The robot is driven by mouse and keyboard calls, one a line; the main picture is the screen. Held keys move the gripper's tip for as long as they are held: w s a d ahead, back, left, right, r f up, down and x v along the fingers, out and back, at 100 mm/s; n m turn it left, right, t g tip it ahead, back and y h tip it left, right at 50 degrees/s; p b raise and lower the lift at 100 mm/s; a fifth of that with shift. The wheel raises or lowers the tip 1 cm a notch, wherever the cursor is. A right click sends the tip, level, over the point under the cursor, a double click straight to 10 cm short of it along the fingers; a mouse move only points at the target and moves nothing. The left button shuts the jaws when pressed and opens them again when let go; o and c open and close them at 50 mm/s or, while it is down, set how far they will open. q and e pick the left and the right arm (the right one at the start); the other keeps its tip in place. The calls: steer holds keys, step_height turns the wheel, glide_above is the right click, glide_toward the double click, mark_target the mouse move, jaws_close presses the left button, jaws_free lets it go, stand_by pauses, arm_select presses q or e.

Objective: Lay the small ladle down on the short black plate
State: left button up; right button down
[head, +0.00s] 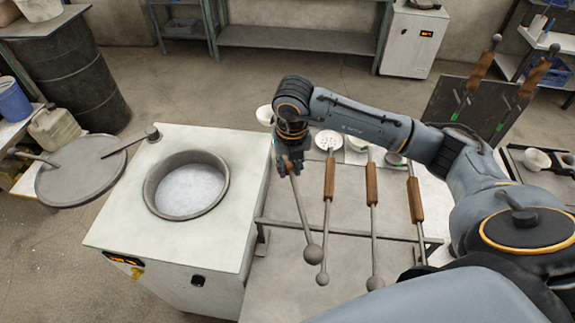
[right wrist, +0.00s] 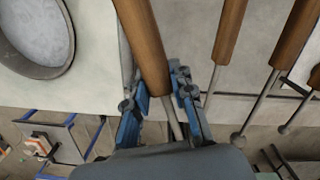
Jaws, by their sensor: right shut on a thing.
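My right gripper (head: 289,165) is shut on the wooden handle of a ladle (head: 304,222). The ladle hangs tilted, its ball end low and to the right; a pale bowl (head: 264,114) shows behind my wrist, apparently its own. In the right wrist view the wooden handle (right wrist: 143,45) passes between the blue fingers (right wrist: 158,100). A dark plate (head: 440,100) with two wooden-handled tools stands at the right, partly behind my arm; I cannot tell whether it is the short black plate. My left gripper is not in view.
Several other ladles, including a skimmer (head: 328,140), lie side by side across a metal rail (head: 345,232) right of my gripper. A white furnace (head: 125,205) with a round pot (head: 150,190) of pale contents stands left. A dark frame (head: 515,160) is at far right.

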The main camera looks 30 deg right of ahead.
steer(key=m, duration=0.1)
steer(key=f+m, duration=0.1)
steer(key=m, duration=0.1)
steer(key=shift+w+d+f, duration=0.15)
steer(key=shift+w+d, duration=0.15)
steer(key=shift+d, duration=0.1)
step_height(320, 180, down, 8)
steer(key=b, duration=0.5)
steer(key=shift+f, duration=0.25)
stand_by(0.6)
steer(key=c, duration=1.1)
jaws_free()
steer(key=shift+o, duration=0.2)
steer(key=r, duration=0.8)
steer(key=s+r, duration=0.1)
steer(key=r, duration=0.3)
steer(key=shift+a, duration=0.3)
steer(key=shift+r+p, duration=2.1)
steer(key=shift+r, duration=1.45)
steer(key=shift+s, duration=0.1)
steer(key=shift+f, duration=0.15)
